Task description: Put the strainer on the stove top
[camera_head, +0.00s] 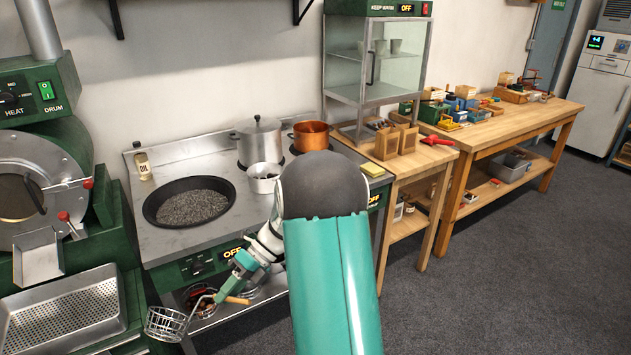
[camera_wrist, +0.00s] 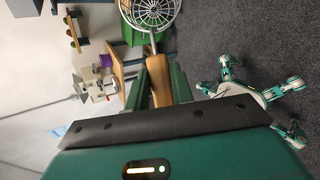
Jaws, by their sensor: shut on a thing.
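The strainer (camera_head: 168,324) is a round wire basket with a wooden handle. My gripper (camera_head: 238,282) is shut on the handle and holds the strainer in the air in front of the stove, below the level of its top. In the wrist view the strainer's basket (camera_wrist: 151,16) is at the top, partly cut off, and its handle runs down between the fingers of my gripper (camera_wrist: 157,80). The stove top (camera_head: 190,240) is a steel surface at left centre. My arm hides part of its right side.
On the stove are a wide black pan of dark grains (camera_head: 152,213), an oil bottle (camera_head: 142,166), a steel pot (camera_head: 259,140), a copper pot (camera_head: 310,136) and a small steel pot (camera_head: 263,178). A green drum roaster (camera_head: 45,130) stands left. Bare steel shows in front of the pan.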

